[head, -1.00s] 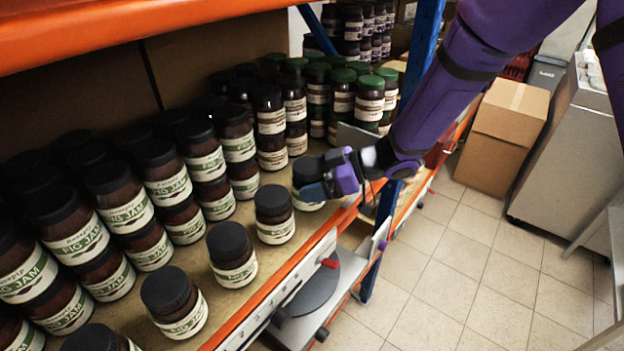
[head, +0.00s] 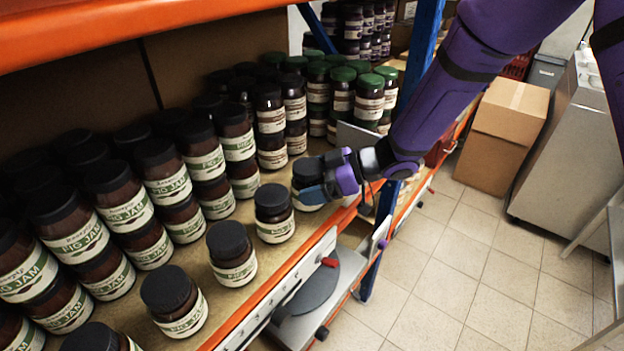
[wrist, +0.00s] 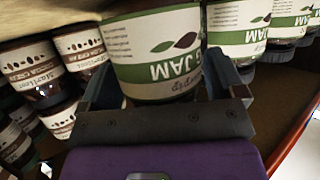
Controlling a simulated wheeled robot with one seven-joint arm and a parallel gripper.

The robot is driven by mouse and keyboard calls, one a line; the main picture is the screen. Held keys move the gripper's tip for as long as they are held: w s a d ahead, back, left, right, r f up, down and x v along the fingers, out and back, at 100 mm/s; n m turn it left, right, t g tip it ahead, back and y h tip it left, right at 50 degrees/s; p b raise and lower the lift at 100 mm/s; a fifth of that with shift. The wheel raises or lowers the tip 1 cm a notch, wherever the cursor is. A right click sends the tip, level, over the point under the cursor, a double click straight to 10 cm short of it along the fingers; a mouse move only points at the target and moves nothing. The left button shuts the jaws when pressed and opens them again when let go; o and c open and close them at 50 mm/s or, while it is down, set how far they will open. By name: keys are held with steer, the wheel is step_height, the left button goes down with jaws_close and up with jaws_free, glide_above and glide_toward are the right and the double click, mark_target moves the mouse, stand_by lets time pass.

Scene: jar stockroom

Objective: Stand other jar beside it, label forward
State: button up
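A dark-lidded fig jam jar (head: 308,172) stands upright near the shelf's front edge, at the far end of a spaced front row. My gripper (head: 318,186) is at this jar, with a finger across its near side. In the wrist view the jar (wrist: 157,55) sits between my two fingers (wrist: 155,88), its white and green label facing the camera and upside down in the picture. Whether the fingers press on the glass cannot be told. The nearest front-row jar (head: 274,214) stands apart from it, label toward the aisle.
More front-row jars (head: 232,254) stand along the orange shelf edge (head: 290,268). Packed fig jam jars (head: 162,172) fill the shelf behind. Green-lidded jars (head: 369,100) stand beyond, near a blue upright (head: 420,45). A scale-like plate (head: 308,290) is below; the tiled aisle is open.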

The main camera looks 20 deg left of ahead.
steer(key=shift+o, duration=0.7)
steer(key=v, duration=1)
steer(key=shift+d+r, duration=0.2)
steer(key=shift+d, duration=0.15)
steer(key=shift+w, duration=0.1)
steer(key=shift+c, duration=0.4)
steer(key=m+t, duration=0.7)
steer(key=t, duration=0.1)
glide_toward(312, 167)
steer(key=shift+h, duration=0.3)
steer(key=x, duration=0.5)
steer(key=shift+s+a+r, duration=0.2)
steer(key=shift+a+r, duration=0.05)
steer(key=shift+a, duration=0.35)
steer(key=shift+w+x, duration=0.2)
steer(key=shift+x, duration=2.45)
steer(key=shift+d+f, duration=0.15)
